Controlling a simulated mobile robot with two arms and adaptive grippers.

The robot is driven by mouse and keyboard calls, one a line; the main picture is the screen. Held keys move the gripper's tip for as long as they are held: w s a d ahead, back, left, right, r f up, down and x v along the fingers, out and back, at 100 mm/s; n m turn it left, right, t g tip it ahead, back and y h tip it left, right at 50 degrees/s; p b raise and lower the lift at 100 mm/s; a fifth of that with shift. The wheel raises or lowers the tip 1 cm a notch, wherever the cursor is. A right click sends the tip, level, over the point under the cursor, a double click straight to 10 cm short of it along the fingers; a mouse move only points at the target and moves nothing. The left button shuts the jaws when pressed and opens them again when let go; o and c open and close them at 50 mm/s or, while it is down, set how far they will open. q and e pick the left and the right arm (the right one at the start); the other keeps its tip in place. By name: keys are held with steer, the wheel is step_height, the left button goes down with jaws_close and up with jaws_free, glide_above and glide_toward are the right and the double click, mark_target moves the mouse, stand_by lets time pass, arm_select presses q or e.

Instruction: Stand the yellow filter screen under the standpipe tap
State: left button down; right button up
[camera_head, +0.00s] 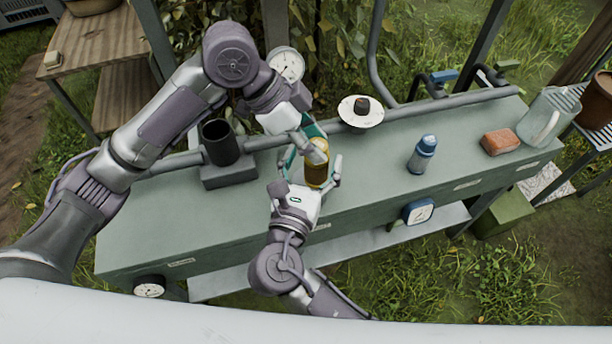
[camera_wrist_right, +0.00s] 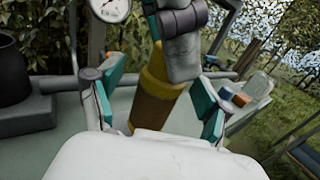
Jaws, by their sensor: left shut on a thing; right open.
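The yellow filter screen (camera_head: 317,174) is a cylinder with a brown-gold body, upright or nearly so over the green bench. My left gripper (camera_head: 313,148) is shut on its upper part from above. In the right wrist view the filter screen (camera_wrist_right: 157,100) leans slightly, with the left gripper (camera_wrist_right: 180,55) covering its top. My right gripper (camera_head: 311,172) is open, its fingers on either side of the filter screen; I cannot tell whether they touch it. Its teal finger pads also show in the wrist view (camera_wrist_right: 157,105). I cannot tell which pipe is the standpipe tap.
A black cup (camera_head: 220,143) on a grey block stands left on the bench (camera_head: 375,193). A white dish (camera_head: 347,113), blue bottle (camera_head: 422,155), orange block (camera_head: 500,142) and clear jug (camera_head: 546,118) stand to the right. Grey pipes (camera_head: 445,104) run along the back. The bench between filter screen and bottle is clear.

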steer(key=shift+w+d, duration=0.1)
steer(key=shift+w, duration=0.3)
steer(key=shift+c, duration=0.2)
steer(key=c, duration=1.1)
arm_select(q)
steer(key=c, duration=0.6)
jaws_free()
steer(key=shift+c, duration=0.2)
arm_select(e)
steer(key=shift+c, duration=0.6)
